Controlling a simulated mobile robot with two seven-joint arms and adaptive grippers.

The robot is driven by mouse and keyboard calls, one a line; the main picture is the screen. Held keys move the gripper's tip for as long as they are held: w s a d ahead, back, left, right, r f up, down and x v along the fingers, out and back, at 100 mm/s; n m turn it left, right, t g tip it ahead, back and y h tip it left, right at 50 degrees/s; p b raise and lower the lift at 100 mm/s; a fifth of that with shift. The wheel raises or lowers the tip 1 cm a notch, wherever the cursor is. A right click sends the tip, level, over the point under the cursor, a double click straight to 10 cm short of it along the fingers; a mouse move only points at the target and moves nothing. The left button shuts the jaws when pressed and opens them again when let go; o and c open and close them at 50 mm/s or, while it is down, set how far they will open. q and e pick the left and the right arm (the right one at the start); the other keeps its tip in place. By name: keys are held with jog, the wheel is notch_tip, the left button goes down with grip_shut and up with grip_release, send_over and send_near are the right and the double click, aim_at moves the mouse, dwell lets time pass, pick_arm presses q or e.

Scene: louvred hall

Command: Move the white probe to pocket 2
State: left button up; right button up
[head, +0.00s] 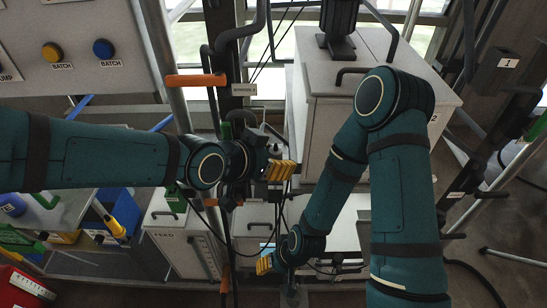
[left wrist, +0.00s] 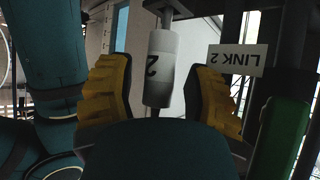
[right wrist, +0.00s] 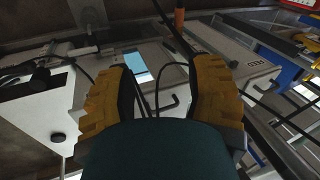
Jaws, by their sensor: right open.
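A white cylinder marked 2 (left wrist: 161,68), which looks like the white probe, stands between the yellow fingers of my left gripper (left wrist: 160,100). A narrow gap shows on each side of it, so the fingers appear open and apart from it. In the head view my left gripper (head: 280,170) is near the middle, by a dark post. I cannot make out the probe clearly there. My right gripper (head: 264,265) is low in the middle; in the right wrist view (right wrist: 160,100) it is open and empty. A label 2 (head: 433,118) shows beside my right arm; its pocket is hidden or unclear.
A LINK 2 label (left wrist: 236,60) and a green handle (left wrist: 283,135) are right of the left gripper. A dark box marked 1 (head: 508,63) is at upper right. White cabinets (head: 335,85) stand behind my arms. Dark cables hang in the middle; an orange bar (head: 195,80) is above.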

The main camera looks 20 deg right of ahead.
pick_arm(q)
notch_tip(320, 180, up, 6)
jog(key=s+a+p, duration=0.1)
jog(key=a+p, duration=0.2)
jog(key=p, duration=0.5)
jog(key=shift+s, duration=0.3)
jog(key=shift+d, duration=0.1)
